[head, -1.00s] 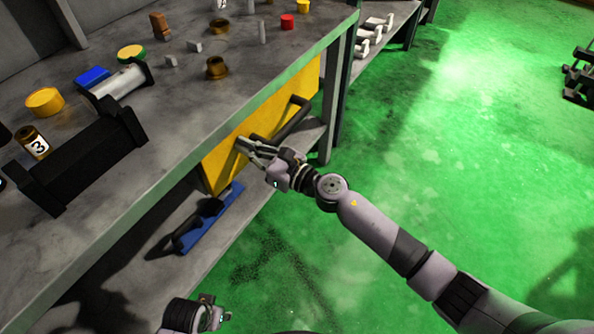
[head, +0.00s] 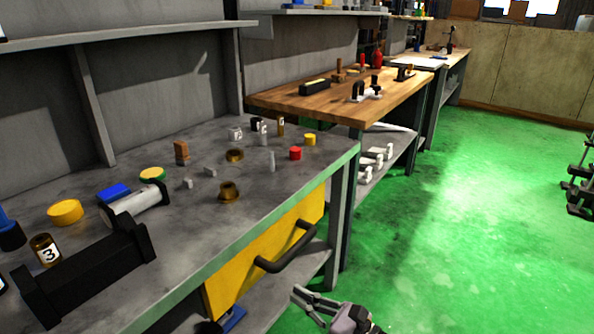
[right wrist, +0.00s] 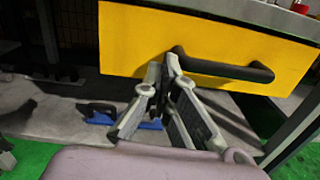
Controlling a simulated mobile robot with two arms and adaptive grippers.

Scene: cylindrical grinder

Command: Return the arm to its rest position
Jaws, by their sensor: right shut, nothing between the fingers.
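My right gripper (head: 303,298) is at the bottom middle of the head view, in front of the workbench and below the drawer handle. In the right wrist view its fingers (right wrist: 163,70) come together at the tips, with nothing between them. The yellow drawer (head: 240,262) under the bench has a black handle (head: 287,250). The drawer also shows in the right wrist view (right wrist: 140,38), with its handle (right wrist: 225,68) to the right of my fingertips. My gripper does not hold the handle. My left gripper is out of view.
The grey workbench (head: 215,243) carries small parts and a black block (head: 85,268). A blue tool (right wrist: 100,113) lies on the lower shelf. A wooden-topped bench (head: 300,98) stands behind. The green floor (head: 450,230) to the right is clear near the arm.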

